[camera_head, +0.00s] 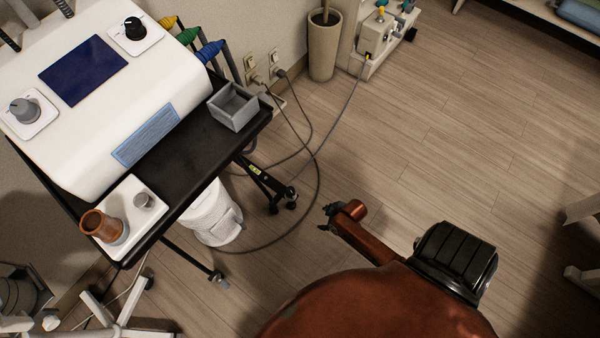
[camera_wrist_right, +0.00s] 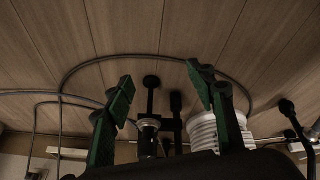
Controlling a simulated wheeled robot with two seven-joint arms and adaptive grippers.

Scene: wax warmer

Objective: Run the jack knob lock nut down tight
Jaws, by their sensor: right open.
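I cannot pick out a jack knob lock nut for certain in either view. On the white machine (camera_head: 155,75) there are a black knob (camera_head: 133,27) and a grey knob (camera_head: 23,110), each on a white square plate. A small grey cylinder (camera_head: 143,201) stands beside a brown cup (camera_head: 102,226) on a white block. My right gripper (camera_head: 325,217) is over the floor, right of the cart and apart from it. Its green fingers (camera_wrist_right: 160,80) are spread and empty in the right wrist view. A metal cylinder with a dark top (camera_wrist_right: 149,130) shows beyond them. My left gripper is out of view.
The black cart top (camera_head: 180,150) carries a grey open box (camera_head: 233,107). A white bin (camera_head: 210,215) stands under it and also shows in the right wrist view (camera_wrist_right: 203,132). Grey cables (camera_head: 318,190) loop over the floor. The floor at right is mostly clear.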

